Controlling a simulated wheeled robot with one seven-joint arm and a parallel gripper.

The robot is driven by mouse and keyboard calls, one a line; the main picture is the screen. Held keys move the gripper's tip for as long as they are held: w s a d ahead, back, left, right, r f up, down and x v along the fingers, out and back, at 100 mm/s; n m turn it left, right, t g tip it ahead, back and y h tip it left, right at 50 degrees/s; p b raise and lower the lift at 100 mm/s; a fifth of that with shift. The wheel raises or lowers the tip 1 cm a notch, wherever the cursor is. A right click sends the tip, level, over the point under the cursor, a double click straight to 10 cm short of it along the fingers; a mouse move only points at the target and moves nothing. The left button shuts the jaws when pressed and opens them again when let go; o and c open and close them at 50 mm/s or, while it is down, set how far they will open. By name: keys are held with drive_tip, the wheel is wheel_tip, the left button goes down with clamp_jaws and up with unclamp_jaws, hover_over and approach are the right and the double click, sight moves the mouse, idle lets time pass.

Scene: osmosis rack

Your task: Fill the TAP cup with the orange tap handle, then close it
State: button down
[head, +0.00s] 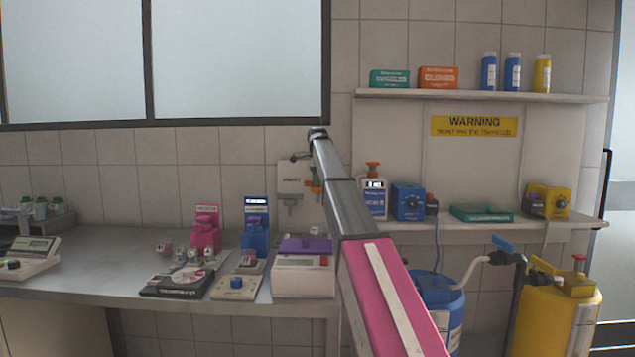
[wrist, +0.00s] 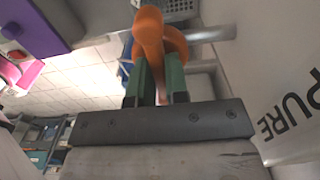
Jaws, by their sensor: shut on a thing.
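The orange tap handle (wrist: 150,30) fills the top of the wrist view, between the green fingers of my gripper (wrist: 157,80). My gripper is shut on it. In the head view a small patch of orange (head: 313,184) shows beside the white wall unit (head: 290,178), just left of my arm. The unit's printed side (wrist: 285,105) shows "PURE" at the right of the wrist view. I cannot make out a TAP cup or any water flow in either view; my arm hides part of the area by the tap.
The bench (head: 110,258) holds a white box with a purple top (head: 304,262), pink (head: 206,230) and blue (head: 256,232) devices, and small instruments. Right of my arm, a shelf (head: 540,224) carries bottles and pumps. Blue (head: 437,300) and yellow (head: 553,320) containers stand below it.

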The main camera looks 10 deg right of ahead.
drive_tip(key=n, duration=0.4)
drive_tip(key=shift+n, duration=2.9)
drive_tip(key=c, duration=1.1)
unclamp_jaws()
